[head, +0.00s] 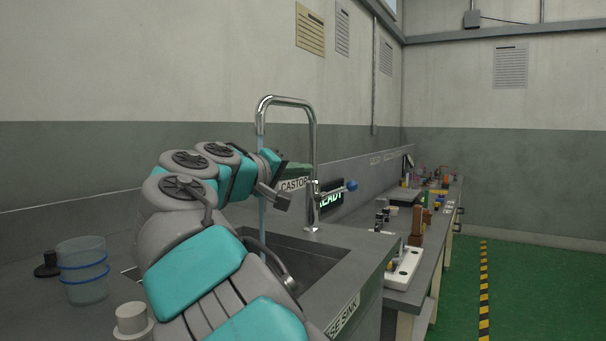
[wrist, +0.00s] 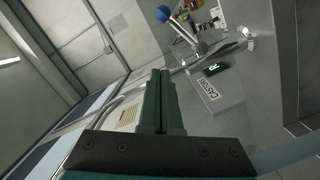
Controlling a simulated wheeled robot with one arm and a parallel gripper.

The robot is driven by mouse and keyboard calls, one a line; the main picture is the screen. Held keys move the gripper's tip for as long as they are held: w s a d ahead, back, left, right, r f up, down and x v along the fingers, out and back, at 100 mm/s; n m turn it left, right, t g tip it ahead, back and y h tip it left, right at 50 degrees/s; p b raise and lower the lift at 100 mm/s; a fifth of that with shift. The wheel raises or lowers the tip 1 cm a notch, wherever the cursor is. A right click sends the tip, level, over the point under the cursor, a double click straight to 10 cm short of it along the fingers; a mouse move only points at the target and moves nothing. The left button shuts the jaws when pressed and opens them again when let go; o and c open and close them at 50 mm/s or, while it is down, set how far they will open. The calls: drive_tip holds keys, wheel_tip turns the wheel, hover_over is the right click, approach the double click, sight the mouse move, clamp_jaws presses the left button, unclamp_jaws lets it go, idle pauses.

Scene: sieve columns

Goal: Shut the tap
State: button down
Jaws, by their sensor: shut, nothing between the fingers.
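The chrome tap (head: 314,150) stands at the sink, its spout arching left. A thin bluish stream of water (head: 262,215) hangs below the spout. The tap's lever points right in the head view and ends in a blue knob (head: 351,185); the knob also shows at the top of the wrist view (wrist: 162,14). My gripper (head: 305,168) has green fingers, shut and empty, beside the tap's upright and above the lever. In the wrist view the closed fingertips (wrist: 163,72) are apart from the lever. The sink (head: 320,262) is partly hidden by my arm.
A clear blue-ringed beaker (head: 83,270) stands at the left. A CASTOR sign (head: 293,184) and a lit green display (head: 329,199) are behind the tap. A white holder (head: 403,268) and several small items line the right bench. Green floor lies open at the right.

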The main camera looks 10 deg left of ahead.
sight(338, 191)
drive_tip(key=w+d+f, duration=0.2)
drive_tip(key=w+d, duration=0.3)
drive_tip(key=d, duration=0.1)
drive_tip(key=shift+w+d+f, duration=0.25)
drive_tip(key=shift+d+f, duration=0.05)
drive_tip(key=shift+w+a, duration=0.1)
drive_tip(key=shift+a, duration=0.05)
idle(0.5)
